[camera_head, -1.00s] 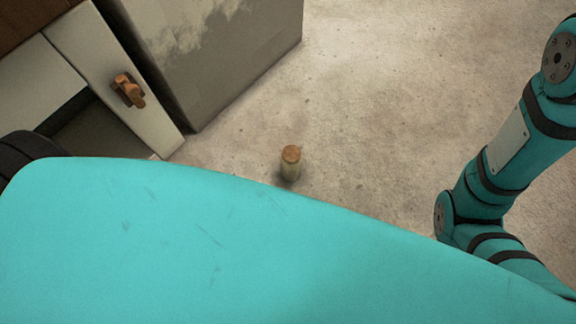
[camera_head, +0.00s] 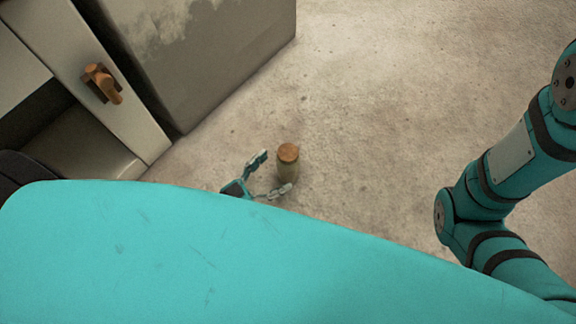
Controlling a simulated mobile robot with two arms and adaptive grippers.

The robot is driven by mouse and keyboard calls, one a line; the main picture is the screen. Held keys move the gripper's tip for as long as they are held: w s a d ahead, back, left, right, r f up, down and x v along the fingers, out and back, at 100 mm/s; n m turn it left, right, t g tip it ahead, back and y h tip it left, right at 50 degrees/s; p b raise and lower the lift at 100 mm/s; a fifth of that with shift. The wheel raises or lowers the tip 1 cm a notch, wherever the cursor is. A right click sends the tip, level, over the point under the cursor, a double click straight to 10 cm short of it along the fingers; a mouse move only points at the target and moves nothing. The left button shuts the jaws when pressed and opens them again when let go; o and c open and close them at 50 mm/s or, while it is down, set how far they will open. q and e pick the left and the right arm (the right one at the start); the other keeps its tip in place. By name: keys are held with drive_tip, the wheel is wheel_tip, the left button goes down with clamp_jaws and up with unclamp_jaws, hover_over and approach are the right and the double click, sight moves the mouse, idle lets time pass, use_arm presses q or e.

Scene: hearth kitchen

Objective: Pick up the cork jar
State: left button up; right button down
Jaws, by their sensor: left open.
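The cork jar (camera_head: 288,164) stands upright on the floor near the middle of the head view, with a brown cork top and a pale greenish body. My left gripper (camera_head: 269,173) is open just left of the jar, its fingers pointing toward it. One finger lies behind-left of the jar and the other in front of its base. I cannot tell whether either finger touches it. The rest of the left arm is hidden behind my teal body. My right gripper is out of view; only my right arm shows at the right.
A pale cabinet with an orange-brown handle (camera_head: 102,83) and an open dark compartment stands at the upper left. A large grey block-like unit (camera_head: 200,55) stands beside it. The concrete floor (camera_head: 400,90) right of and behind the jar is clear.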

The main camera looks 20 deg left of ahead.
sight(279, 170)
use_arm(q)
drive_tip(key=shift+w+d+f+b, duration=0.15)
drive_tip(key=shift+w+d+b, duration=0.05)
drive_tip(key=shift+w+b, duration=0.15)
drive_tip(key=b+x, duration=0.3)
drive_tip(key=x, duration=0.1)
drive_tip(key=shift+f+b, duration=0.15)
drive_tip(key=shift+b, duration=0.15)
drive_tip(key=shift+w+d, duration=0.15)
drive_tip(key=shift+c, duration=0.4)
drive_tip(key=c, duration=1.6)
